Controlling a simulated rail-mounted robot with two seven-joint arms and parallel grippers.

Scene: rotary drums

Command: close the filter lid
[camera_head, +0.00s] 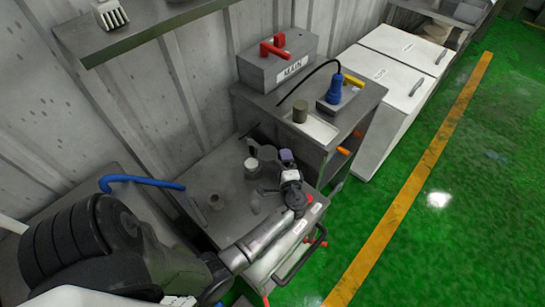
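An arm that appears to be my left one comes in from the lower left. Its gripper (290,177) is over the grey bench (232,177), close to a group of small dark fittings (265,155) and a small purple-topped part (287,156). Its fingers are too small and overlapped to tell whether they are open or shut, or touching anything. The filter lid cannot be told apart surely; it may be among these fittings, partly hidden by the gripper. My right gripper is not in view.
A grey cabinet (365,112) behind the bench carries a red-handled MAIN box (285,64), a blue plug (335,90) and an olive cylinder (300,112). A shelf (150,32) overhangs the upper left. A blue hose (140,180) lies left. Green floor (440,190) at right is clear.

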